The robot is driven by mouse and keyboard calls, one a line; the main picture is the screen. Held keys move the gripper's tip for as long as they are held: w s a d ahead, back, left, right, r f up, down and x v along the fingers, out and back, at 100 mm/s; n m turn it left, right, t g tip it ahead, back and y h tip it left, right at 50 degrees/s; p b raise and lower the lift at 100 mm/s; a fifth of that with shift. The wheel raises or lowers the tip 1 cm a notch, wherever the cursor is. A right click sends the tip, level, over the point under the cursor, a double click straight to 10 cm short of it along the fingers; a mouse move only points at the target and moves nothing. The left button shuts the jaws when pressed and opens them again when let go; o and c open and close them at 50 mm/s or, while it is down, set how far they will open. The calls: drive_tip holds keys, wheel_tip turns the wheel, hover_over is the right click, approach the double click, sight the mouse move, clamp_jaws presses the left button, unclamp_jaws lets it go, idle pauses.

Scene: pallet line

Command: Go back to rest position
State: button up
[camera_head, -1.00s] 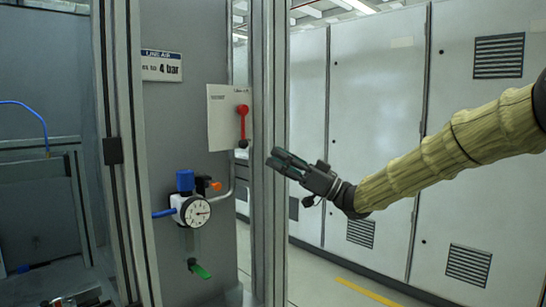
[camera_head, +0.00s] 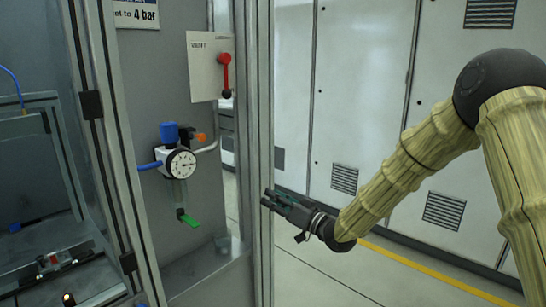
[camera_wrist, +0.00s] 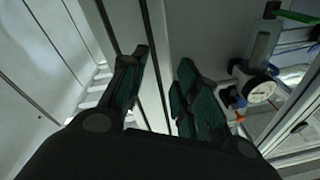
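My gripper (camera_head: 268,198) is at the end of my arm in the middle of the head view, just right of a grey metal post (camera_head: 256,150). In the wrist view my gripper (camera_wrist: 160,85) shows two dark green fingers spread apart with nothing between them. Beyond the gap are the post and bare wall. My arm bends down from the upper right in the head view, in a pale ribbed sleeve.
A panel left of the post carries a red-handled lever (camera_head: 226,75), a pressure gauge (camera_head: 181,164), a blue knob (camera_head: 169,133) and a green handle (camera_head: 188,219). Grey cabinets (camera_head: 370,90) stand behind. The floor (camera_head: 340,275) right of the post looks clear.

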drive_tip(key=s+d+f+m+g+h+p, duration=0.1)
drive_tip(key=s+d+f+m+h, duration=0.15)
drive_tip(key=s+f, duration=0.6)
drive_tip(key=s+d+f+m+g+h, duration=0.1)
drive_tip(key=s+d+f+h, duration=0.25)
drive_tip(key=f, duration=1.05)
drive_tip(key=s+d+f+m+g+h+p, duration=0.1)
drive_tip(key=s+d+f+h, duration=0.2)
drive_tip(key=s+f, duration=0.55)
drive_tip(key=s+d+f+g+h, duration=0.2)
drive_tip(key=s+d+f+g, duration=0.1)
drive_tip(key=s, duration=0.8)
drive_tip(key=s+d+f+g+h+p, duration=0.1)
drive_tip(key=s+d+f, duration=0.5)
drive_tip(key=s, duration=0.6)
drive_tip(key=s+d+f+g+h+p, duration=0.1)
drive_tip(key=s+d+f+g+h, duration=0.2)
drive_tip(key=s, duration=0.8)
wheel_tip(320, 180, down, 2)
drive_tip(key=shift+s+d+f+m+g, duration=0.15)
drive_tip(key=shift+d+m+g, duration=0.4)
drive_tip(key=shift+g, duration=0.65)
drive_tip(key=shift+d, duration=0.1)
